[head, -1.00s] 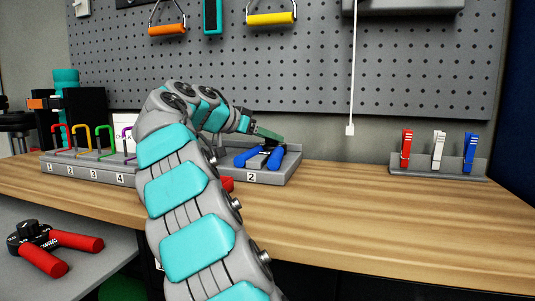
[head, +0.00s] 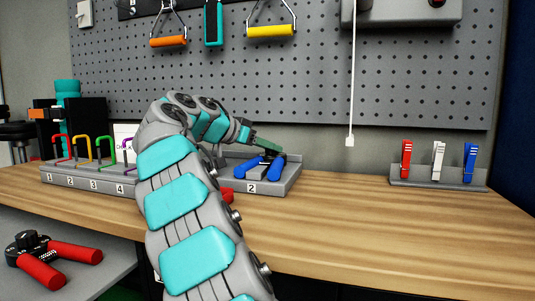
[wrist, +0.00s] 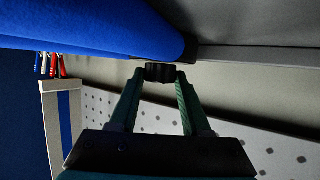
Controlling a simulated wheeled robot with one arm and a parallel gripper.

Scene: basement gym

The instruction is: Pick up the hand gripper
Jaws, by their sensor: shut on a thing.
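The blue-handled hand gripper (head: 277,169) rests on the grey tray (head: 278,188) at the place marked 2, on the wooden bench. My gripper (head: 266,146) reaches it from the left, at its upper end. In the wrist view my gripper's fingertips (wrist: 160,77) are shut on the hand gripper's small black knob (wrist: 160,71). One blue handle (wrist: 90,28) fills the top left there. In the head view I cannot make out the fingertips well, and my arm hides the left part of the tray.
A red-handled hand gripper (head: 64,261) lies on the lower grey shelf at left. A numbered rack (head: 82,184) with coloured hooks stands left of my arm. A rack (head: 437,185) of red, white and blue clips stands right. A white cord (head: 351,90) hangs between.

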